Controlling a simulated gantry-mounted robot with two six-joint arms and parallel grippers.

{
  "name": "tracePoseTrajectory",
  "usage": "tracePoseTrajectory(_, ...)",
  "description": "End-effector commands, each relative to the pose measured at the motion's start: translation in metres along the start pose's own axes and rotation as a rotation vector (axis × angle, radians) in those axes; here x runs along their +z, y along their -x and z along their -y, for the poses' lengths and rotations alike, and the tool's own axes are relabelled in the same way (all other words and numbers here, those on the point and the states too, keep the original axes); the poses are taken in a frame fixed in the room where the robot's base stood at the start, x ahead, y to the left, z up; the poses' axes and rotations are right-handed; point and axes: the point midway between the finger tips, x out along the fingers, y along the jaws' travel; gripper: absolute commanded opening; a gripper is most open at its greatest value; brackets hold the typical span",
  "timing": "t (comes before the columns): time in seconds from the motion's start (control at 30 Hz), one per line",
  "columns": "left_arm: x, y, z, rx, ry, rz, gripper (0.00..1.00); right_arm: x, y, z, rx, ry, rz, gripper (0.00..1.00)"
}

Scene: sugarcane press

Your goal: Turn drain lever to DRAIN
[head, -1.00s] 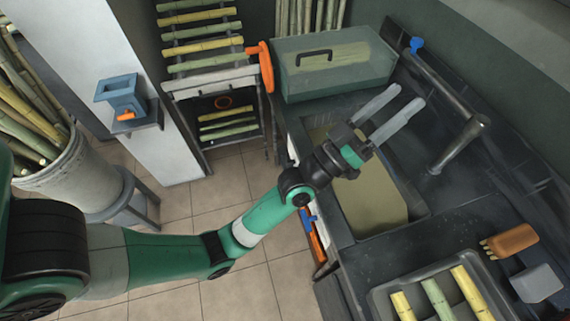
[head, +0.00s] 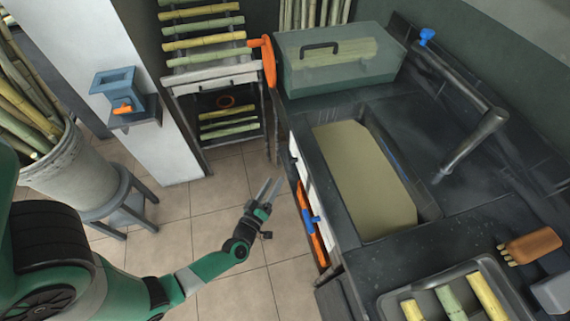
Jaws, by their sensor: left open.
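A small blue lever (head: 311,217) sits on the front face of the sink counter, beside an orange upright strip (head: 318,240). I take it to be the drain lever; its marking is too small to read. My left gripper (head: 272,183) is open and empty, in front of the counter over the tiled floor. It is to the left of the blue lever and apart from it. The sink (head: 430,205) holds murky yellow-green liquid (head: 362,180). My right gripper is not in view.
A faucet (head: 478,140) with a blue handle (head: 427,37) stands behind the sink. A lidded clear box (head: 340,72) is at the counter's far end. A cane tray (head: 392,306) and a brush (head: 530,246) lie at the near right. The floor (head: 215,215) is mostly clear.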

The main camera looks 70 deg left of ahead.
Motion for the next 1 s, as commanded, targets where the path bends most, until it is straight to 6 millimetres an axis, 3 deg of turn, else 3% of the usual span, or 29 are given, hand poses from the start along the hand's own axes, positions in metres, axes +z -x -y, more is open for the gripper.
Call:
tracePoseTrajectory(0.2, 0.002, -0.051, 0.003, 0.001, 0.002, -0.006, 0.58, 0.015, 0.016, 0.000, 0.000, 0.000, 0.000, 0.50)
tracePoseTrajectory(0.4, 0.002, -0.085, 0.001, 0.001, 0.001, -0.002, 0.58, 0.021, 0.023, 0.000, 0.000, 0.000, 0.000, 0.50)
tracePoseTrajectory(0.77, 0.000, -0.094, -0.001, 0.002, 0.000, 0.000, 0.58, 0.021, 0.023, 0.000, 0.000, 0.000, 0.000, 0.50)
tracePoseTrajectory(1.0, 0.000, -0.094, -0.001, 0.002, 0.000, 0.001, 0.17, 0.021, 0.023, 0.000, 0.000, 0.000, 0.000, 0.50)
